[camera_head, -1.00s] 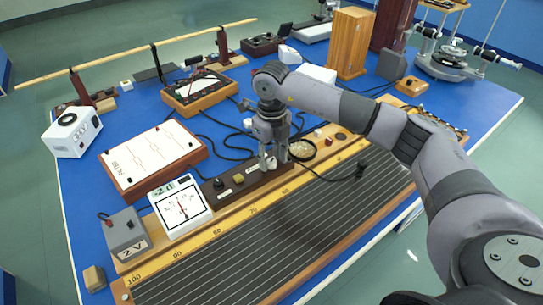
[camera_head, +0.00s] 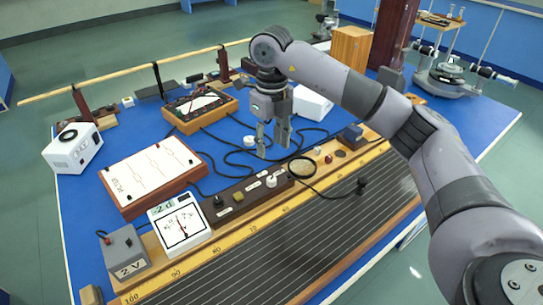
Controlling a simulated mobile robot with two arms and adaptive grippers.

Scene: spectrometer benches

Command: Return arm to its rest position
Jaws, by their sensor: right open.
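My right arm reaches in from the right side of the head view. Its gripper (camera_head: 273,149) points down with its two fingers apart and nothing between them. My left gripper is not in the view.
The blue bench (camera_head: 85,210) is crowded. A meter (camera_head: 180,222), a 2 V supply box (camera_head: 124,252), a white circuit board (camera_head: 152,175) and a long lined wire board (camera_head: 300,240) stand around the strip. Black cables (camera_head: 228,160) lie behind the strip. Above the bench is free air.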

